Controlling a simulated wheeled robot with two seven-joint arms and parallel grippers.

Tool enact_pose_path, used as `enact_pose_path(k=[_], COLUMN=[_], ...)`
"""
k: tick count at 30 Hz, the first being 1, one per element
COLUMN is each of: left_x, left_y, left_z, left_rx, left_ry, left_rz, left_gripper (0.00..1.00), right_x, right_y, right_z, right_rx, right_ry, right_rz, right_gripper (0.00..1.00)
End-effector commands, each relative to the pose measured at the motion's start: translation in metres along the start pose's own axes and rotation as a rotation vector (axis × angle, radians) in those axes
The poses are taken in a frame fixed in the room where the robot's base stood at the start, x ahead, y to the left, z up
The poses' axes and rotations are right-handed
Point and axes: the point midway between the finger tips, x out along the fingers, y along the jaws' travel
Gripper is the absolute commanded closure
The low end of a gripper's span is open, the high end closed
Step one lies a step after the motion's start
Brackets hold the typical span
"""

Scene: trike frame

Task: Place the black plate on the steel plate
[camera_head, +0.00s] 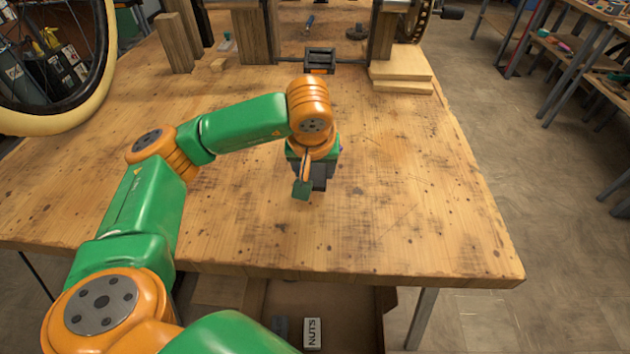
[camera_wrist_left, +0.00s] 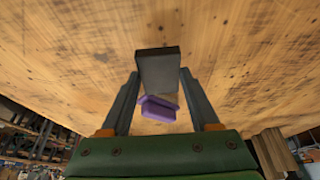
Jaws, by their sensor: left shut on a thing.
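My left gripper (camera_head: 318,183) hangs over the middle of the wooden workbench, its fingers mostly hidden by its own wrist. In the left wrist view the left gripper's two fingers (camera_wrist_left: 160,88) are shut on a dark, flat rectangular piece, which I take as the black plate (camera_wrist_left: 157,66). A purple piece (camera_wrist_left: 158,109) shows between the fingers just below the plate; I cannot tell if the two are joined. The bench top lies beyond the plate. I cannot make out a steel plate for certain in either view. My right gripper is not in view.
The workbench (camera_head: 420,215) is clear around the gripper and to its right. At the back stand a black-and-orange item (camera_head: 320,60), wooden posts (camera_head: 254,37) and stacked boards (camera_head: 401,67). A wheel (camera_head: 68,115) is at the left. A box labelled NUTS (camera_head: 312,334) sits below the front edge.

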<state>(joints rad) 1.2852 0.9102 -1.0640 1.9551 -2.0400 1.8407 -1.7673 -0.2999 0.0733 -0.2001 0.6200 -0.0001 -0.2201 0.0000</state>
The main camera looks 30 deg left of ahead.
Motion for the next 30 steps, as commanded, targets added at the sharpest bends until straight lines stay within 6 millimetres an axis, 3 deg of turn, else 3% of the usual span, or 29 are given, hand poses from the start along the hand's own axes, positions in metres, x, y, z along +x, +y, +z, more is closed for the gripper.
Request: enact_pose_path(k=[7,18,19,21,22,30], left_x=[0.037,0.044,0.043,0.043,0.042,0.042], left_y=[0.001,0.001,0.001,0.001,0.001,0.001], left_z=[0.006,0.009,0.009,0.009,0.009,0.009], left_rx=[0.001,0.0,0.0,0.0,0.0,0.0], left_ry=[-0.001,0.002,0.0,0.0,0.0,0.0], left_rz=[-0.001,0.001,0.0,0.0,0.0,0.0], left_gripper=[1.0,1.0,0.33,0.14,0.08,0.08], right_x=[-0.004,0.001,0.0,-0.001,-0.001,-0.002], right_y=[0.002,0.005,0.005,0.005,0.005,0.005], right_z=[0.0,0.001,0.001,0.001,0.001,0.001], right_rx=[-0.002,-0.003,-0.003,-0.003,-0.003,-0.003], right_ry=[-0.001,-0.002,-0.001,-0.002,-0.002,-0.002], right_rz=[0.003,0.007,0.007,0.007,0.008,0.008], right_gripper=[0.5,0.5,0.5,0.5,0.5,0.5])
